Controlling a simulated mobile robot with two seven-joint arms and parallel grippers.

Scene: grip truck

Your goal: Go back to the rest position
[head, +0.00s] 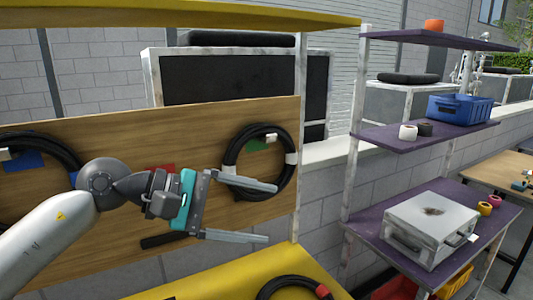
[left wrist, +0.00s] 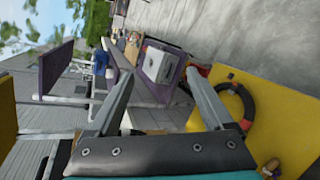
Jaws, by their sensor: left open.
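My left arm comes in from the left in the head view. Its gripper (head: 262,212) is open and empty, its two fingers spread and pointing right, in front of the wooden board. In the left wrist view the gripper (left wrist: 162,98) also shows open, with nothing between the fingertips. A coiled black cable (head: 229,160) hangs on the board behind the upper finger; the picture does not show them touching. Another coiled cable (head: 70,153) hangs at the left, partly hidden by my arm. My right gripper is in neither view.
A yellow shelf (head: 225,275) below holds a black cable coil (head: 262,290). To the right, a purple shelf unit (head: 365,212) carries a silver case (head: 425,222), tape rolls (head: 485,208) and a blue crate (head: 460,109). A wooden table (head: 490,172) stands at the far right.

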